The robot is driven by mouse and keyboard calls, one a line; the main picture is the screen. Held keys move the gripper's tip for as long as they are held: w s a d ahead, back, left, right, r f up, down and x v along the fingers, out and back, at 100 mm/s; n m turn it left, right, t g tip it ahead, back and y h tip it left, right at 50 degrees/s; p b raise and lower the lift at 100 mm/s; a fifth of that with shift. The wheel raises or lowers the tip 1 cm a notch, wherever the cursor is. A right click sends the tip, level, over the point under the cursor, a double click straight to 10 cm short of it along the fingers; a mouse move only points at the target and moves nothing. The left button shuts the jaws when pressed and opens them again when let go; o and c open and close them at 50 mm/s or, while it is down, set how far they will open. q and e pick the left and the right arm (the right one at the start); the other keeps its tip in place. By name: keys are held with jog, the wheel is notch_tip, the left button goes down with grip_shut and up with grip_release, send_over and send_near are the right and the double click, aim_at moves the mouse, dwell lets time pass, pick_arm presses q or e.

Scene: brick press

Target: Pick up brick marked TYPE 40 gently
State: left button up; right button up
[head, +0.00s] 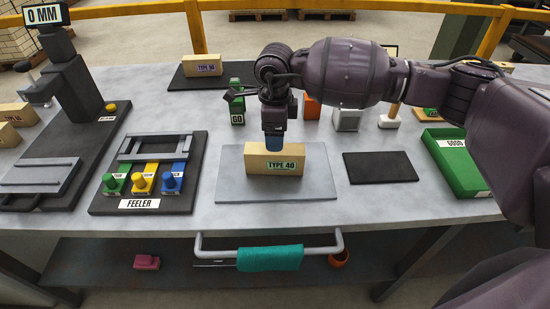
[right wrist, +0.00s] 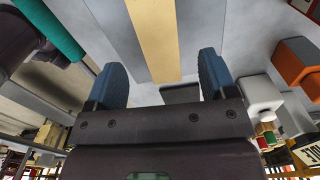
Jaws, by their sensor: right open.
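The tan brick marked TYPE 40 (head: 290,169) lies on a light grey plate (head: 230,188) in the middle of the bench, its label facing front. My right gripper (head: 274,142) points down at the brick's top, left of its middle in the head view. In the right wrist view the open blue fingers (right wrist: 161,62) stand apart, and the tan brick (right wrist: 153,38) shows between and beyond them. I cannot tell whether the fingers touch it. My left gripper is not in view.
Another tan brick (head: 203,65) lies on a dark mat behind. A FEELER board (head: 112,201) and a 0 MM gauge stand (head: 72,85) are at left. A dark pad (head: 380,167) and a green GOOD tray (head: 464,183) are at right.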

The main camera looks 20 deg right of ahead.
aim_at(274, 154)
jog(key=shift+f, duration=3.95)
jog(key=c, duration=1)
jog(key=shift+o, duration=0.2)
jog(key=shift+r, duration=0.1)
jog(key=shift+a+r, duration=0.1)
